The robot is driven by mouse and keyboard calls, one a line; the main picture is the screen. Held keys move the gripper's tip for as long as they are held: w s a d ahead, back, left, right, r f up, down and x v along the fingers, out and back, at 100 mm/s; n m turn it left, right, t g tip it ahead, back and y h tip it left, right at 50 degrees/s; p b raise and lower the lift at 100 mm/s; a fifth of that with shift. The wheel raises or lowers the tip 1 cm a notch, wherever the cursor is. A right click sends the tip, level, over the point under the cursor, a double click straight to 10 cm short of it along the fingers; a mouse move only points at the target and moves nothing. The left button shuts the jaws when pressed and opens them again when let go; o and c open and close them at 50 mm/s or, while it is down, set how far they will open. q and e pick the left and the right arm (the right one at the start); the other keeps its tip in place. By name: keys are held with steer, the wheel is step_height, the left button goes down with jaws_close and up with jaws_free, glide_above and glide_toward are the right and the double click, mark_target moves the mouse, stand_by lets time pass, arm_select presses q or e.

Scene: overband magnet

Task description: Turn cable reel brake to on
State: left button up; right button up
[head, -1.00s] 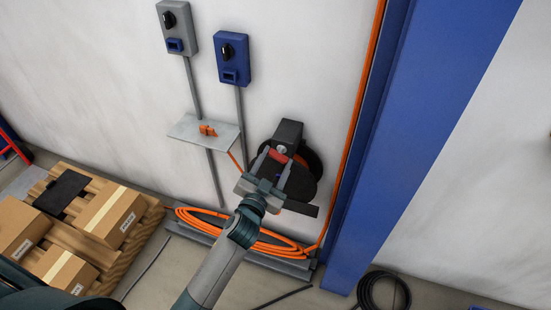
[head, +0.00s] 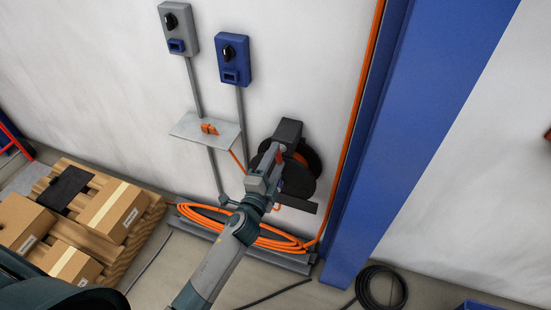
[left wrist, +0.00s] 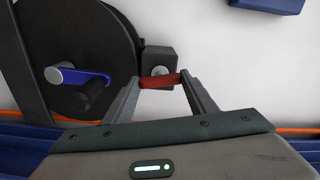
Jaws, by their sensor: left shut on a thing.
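The cable reel (head: 300,177) is a dark drum on a dark bracket (head: 288,131) mounted on the wall. In the left wrist view the reel (left wrist: 85,50) fills the upper left, with a blue crank (left wrist: 90,77) on its face. The brake lever has a red grip (left wrist: 160,82) beside a silver pivot knob on a dark block (left wrist: 158,60). My left gripper (left wrist: 160,84) is shut on the red grip, one finger at each end. In the head view my left gripper (head: 274,160) is at the reel's front and hides part of it. My right gripper is not in view.
Orange cable (head: 255,238) lies coiled on a grey floor rail below the reel. A blue column (head: 400,130) stands close on the right. Two switch boxes, grey (head: 178,28) and blue (head: 234,60), and a small shelf (head: 190,127) are on the wall. Boxes on a pallet (head: 115,210) stand left.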

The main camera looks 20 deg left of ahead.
arm_select(q)
steer(key=shift+m, duration=1.2)
steer(key=o, duration=1.1)
steer(key=shift+c, duration=0.2)
steer(key=shift+s, duration=0.15)
